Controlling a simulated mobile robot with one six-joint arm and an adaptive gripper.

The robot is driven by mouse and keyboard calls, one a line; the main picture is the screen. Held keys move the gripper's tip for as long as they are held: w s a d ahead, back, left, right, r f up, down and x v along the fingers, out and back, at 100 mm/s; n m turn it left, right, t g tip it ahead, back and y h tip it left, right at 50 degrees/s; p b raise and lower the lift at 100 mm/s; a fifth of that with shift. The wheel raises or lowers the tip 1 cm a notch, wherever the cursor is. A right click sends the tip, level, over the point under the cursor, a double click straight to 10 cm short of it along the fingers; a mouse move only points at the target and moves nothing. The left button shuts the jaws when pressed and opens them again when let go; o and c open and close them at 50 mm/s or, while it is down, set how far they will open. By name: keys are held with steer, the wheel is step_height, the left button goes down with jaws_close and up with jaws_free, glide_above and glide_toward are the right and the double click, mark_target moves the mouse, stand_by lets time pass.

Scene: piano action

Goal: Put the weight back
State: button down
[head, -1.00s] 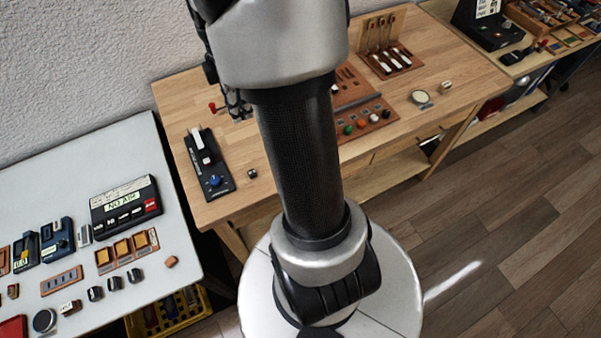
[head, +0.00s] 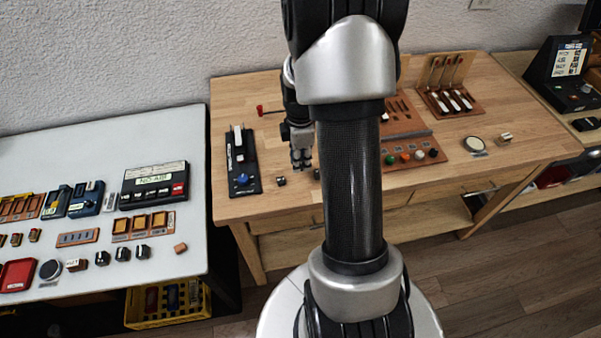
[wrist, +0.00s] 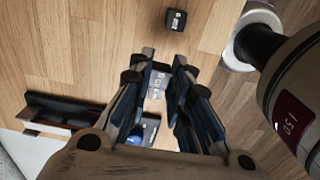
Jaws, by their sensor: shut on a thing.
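My gripper (head: 301,164) hangs low over the wooden table, right of the black key stand (head: 252,187) with its white key and blue knob. In the wrist view my gripper's dark blue fingers (wrist: 160,88) are closed around a small block with a pale labelled face (wrist: 156,84), apparently the weight. The fingers hide most of it, and its label is unreadable. A loose black cube with a white label (wrist: 176,20) sits on the wood beyond the fingertips. In the head view small dark cubes (head: 281,181) lie near the stand.
A board with coloured knobs (head: 413,154) and a rack of key pieces (head: 448,97) stand right of my arm. A round disc (head: 475,144) lies further right. A white table (head: 190,248) with several devices stands left. The table's front edge is close to the cubes.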

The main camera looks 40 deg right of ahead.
mark_target(301, 178)
steer(key=shift+f+b, duration=0.7)
steer(key=shift+f, duration=1.55)
steer(key=shift+f, duration=0.15)
steer(key=c, duration=1.5)
jaws_free()
